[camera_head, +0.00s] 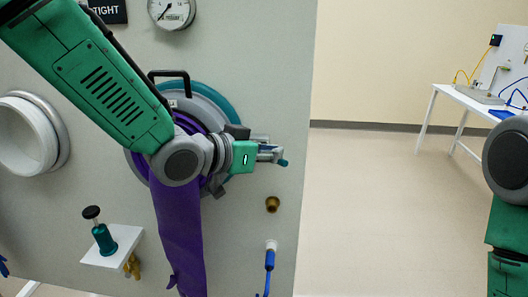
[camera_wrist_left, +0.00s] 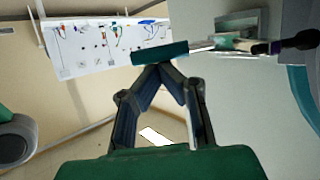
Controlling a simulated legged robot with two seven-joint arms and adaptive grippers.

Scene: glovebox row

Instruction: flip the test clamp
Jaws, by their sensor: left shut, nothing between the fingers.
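The test clamp appears to be the small lever mechanism beside the round teal-rimmed port. Its teal grip (camera_head: 283,162) shows just past my left gripper (camera_head: 271,153) in the head view, and the rest of it is mostly hidden there. In the left wrist view the clamp's teal grip (camera_wrist_left: 160,53) lies across the picture just above the fingertips, with a metal arm running right to a bracket and a dark-tipped rod. My left gripper (camera_wrist_left: 157,68) is shut and empty, its tips close to the grip; I cannot tell whether they touch. My right gripper is out of view.
A purple glove (camera_head: 180,235) hangs from the port (camera_head: 226,98). A white shelf (camera_head: 112,246) with a teal, black-knobbed fitting is at lower left. A brass fitting (camera_head: 272,204) and a blue hose (camera_head: 269,262) are below right. The floor right of the panel is clear.

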